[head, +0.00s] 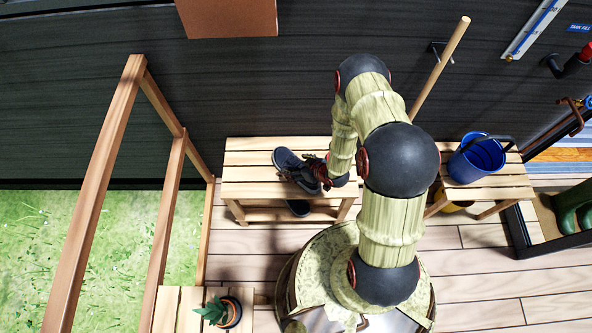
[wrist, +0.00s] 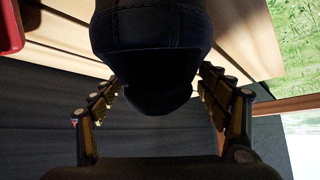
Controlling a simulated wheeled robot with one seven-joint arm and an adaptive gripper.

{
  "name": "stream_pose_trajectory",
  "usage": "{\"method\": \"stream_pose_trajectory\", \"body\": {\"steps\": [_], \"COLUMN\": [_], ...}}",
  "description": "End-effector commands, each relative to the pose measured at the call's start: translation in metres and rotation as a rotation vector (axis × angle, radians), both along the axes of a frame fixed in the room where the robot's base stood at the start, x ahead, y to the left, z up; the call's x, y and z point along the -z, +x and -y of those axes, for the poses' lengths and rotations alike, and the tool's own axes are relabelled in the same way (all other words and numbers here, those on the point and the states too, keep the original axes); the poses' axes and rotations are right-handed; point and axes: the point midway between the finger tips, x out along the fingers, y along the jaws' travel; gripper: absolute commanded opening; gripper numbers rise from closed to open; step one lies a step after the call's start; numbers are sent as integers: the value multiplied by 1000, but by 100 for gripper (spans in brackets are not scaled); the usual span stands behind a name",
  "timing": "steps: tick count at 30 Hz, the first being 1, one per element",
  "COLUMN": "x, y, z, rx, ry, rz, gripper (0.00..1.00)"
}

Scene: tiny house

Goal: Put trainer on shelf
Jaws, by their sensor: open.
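A dark blue trainer (head: 288,160) lies on the slatted top of a low wooden shelf (head: 245,174) in the head view. My gripper (head: 317,172) is at the trainer's right end, partly hidden by my arm. In the wrist view the trainer's dark end (wrist: 150,45) fills the upper middle. The open fingers of my gripper (wrist: 160,90) stand on both sides of it, and gaps show beside the fingertips. A second dark shoe (head: 298,208) shows low under the front edge of the top, mostly hidden.
A blue bucket (head: 478,160) stands on another slatted bench (head: 500,188) at the right. A wooden pole (head: 440,68) leans by the dark wall behind. Wooden posts (head: 165,215) and a potted plant (head: 225,311) are at the left. Green boots (head: 572,210) stand at far right.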

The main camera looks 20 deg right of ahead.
Motion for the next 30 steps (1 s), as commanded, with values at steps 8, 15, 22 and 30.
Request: {"method": "stream_pose_trajectory", "body": {"steps": [8, 15, 22, 30], "x": [2, 2, 2, 2], "y": [3, 3, 2, 3], "z": [-1, -1, -1, -1], "rx": [0, 0, 0, 0], "ry": [0, 0, 0, 0], "rz": [0, 0, 0, 0], "gripper": [75, 61, 48, 33]}}
